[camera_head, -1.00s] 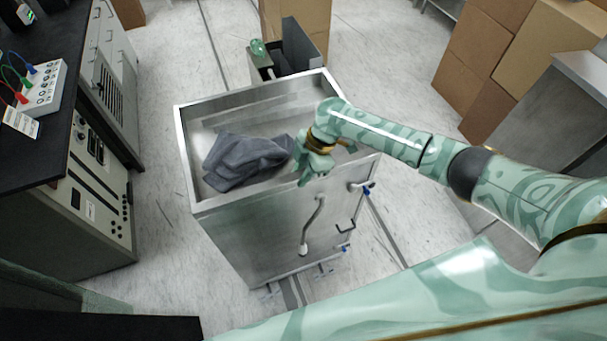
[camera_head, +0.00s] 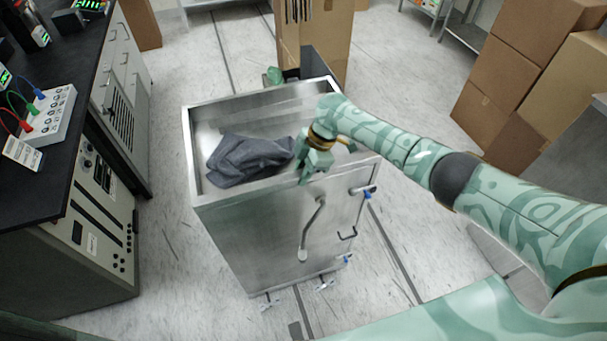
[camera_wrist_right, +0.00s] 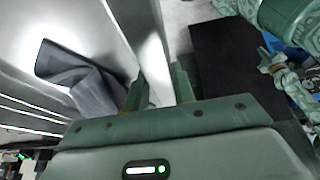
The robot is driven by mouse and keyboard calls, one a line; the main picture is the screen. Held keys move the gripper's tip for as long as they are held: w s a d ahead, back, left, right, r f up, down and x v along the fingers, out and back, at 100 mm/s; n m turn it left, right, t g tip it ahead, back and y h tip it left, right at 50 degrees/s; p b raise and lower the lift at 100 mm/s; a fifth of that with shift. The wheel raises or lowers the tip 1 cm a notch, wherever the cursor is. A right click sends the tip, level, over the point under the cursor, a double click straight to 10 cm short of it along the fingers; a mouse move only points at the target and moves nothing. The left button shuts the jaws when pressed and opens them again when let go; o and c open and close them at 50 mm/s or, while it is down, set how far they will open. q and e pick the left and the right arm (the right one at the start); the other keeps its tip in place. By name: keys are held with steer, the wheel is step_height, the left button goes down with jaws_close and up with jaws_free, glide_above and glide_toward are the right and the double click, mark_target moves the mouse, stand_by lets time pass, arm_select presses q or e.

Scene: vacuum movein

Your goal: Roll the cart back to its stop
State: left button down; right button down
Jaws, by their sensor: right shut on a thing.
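The steel cart (camera_head: 262,228) stands in the middle of the head view, open at the top, with a crumpled grey cloth (camera_head: 248,158) inside. A bent handle and blue-tipped fittings are on its near face. My right gripper (camera_head: 314,168) is at the near rim, right of the cloth. In the wrist view my right gripper (camera_wrist_right: 160,92) has its fingers on both sides of the steel rim (camera_wrist_right: 150,50), shut on it. The cloth (camera_wrist_right: 80,78) lies left of the fingers there. I cannot make out a stop for certain.
A dark box (camera_head: 322,62) and a cardboard box (camera_head: 338,30) stand close behind the cart. A bench (camera_head: 60,150) with instruments runs along the left. Cardboard boxes (camera_head: 495,75) are stacked at right.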

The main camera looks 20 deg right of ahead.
steer(key=shift+w+r, duration=0.15)
steer(key=shift+w, duration=0.05)
steer(key=c, duration=1.3)
jaws_free()
steer(key=shift+o, duration=0.7)
steer(key=shift+w, duration=0.2)
steer(key=shift+s, duration=0.1)
steer(key=p+v, duration=0.4)
steer(key=v, duration=1.2)
steer(key=shift+p, duration=0.35)
steer(key=shift+a, duration=0.1)
